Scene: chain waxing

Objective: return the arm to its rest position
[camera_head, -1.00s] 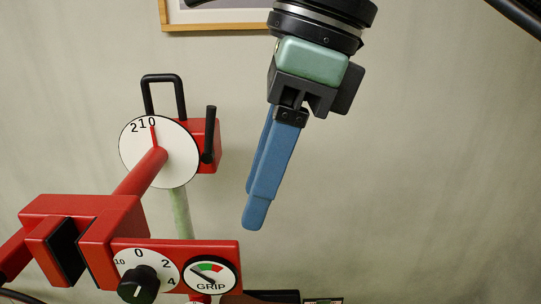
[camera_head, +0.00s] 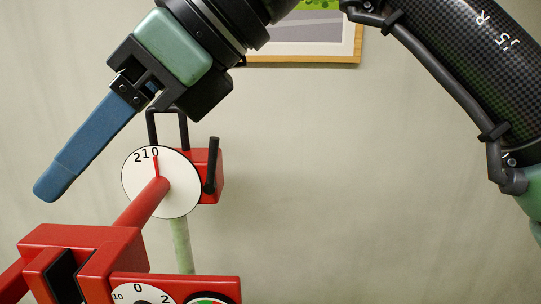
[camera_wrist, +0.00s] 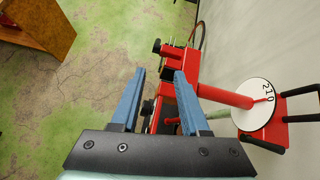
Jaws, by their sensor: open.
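My gripper (camera_head: 50,187) has blue fingers and is at the upper left of the head view, tilted down to the left. In the head view its fingers overlap each other, but the wrist view shows the two fingers (camera_wrist: 160,72) apart with nothing between them. The gripper appears in front of and above the red stand (camera_head: 80,240), with no contact visible. My arm's dark links cross the top and right of the head view.
The red stand carries a white dial (camera_head: 140,185), black handles (camera_head: 211,165), a clamp block and lower gauges cut off below. A framed picture (camera_head: 310,30) hangs on the wall. A brown wooden cabinet (camera_wrist: 40,25) stands on the mottled green floor. Bare wall fills the middle right.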

